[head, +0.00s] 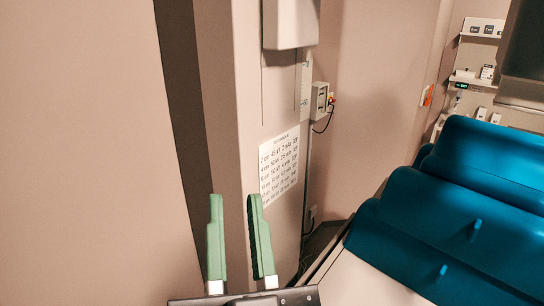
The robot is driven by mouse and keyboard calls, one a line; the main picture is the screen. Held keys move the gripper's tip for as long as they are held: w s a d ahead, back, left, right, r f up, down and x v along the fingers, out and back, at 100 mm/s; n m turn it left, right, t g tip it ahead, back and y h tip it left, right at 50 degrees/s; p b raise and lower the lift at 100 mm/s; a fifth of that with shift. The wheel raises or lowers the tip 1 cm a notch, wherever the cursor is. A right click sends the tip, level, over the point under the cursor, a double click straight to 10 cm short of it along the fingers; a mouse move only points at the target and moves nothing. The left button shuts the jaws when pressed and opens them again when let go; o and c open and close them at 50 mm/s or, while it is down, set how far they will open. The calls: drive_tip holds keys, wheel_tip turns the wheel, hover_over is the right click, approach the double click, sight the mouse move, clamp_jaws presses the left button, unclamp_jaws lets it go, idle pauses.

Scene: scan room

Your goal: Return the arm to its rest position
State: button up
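My gripper (236,228) shows at the bottom of the head view, left of centre. Its two green fingers point up and stand apart, with nothing between them. The dark gripper body is cut off by the bottom edge. The rest of my arm is out of view.
A blue padded couch (440,230) on a white base (365,280) fills the lower right. Behind the fingers is a wall corner with a printed sheet (279,165), a grey box (319,101) and a cable. Shelves (470,82) hang at the upper right. The left wall is bare.

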drive_tip(key=s+d+r+t+h, duration=0.1)
drive_tip(key=s+d+r+h, duration=0.3)
drive_tip(key=r, duration=0.1)
wheel_tip(320, 180, up, 31)
drive_tip(key=w+a+p, duration=0.1)
drive_tip(key=p, duration=3)
drive_tip(key=shift+f+n+y+p, duration=0.15)
drive_tip(key=shift+n+y+p, duration=0.15)
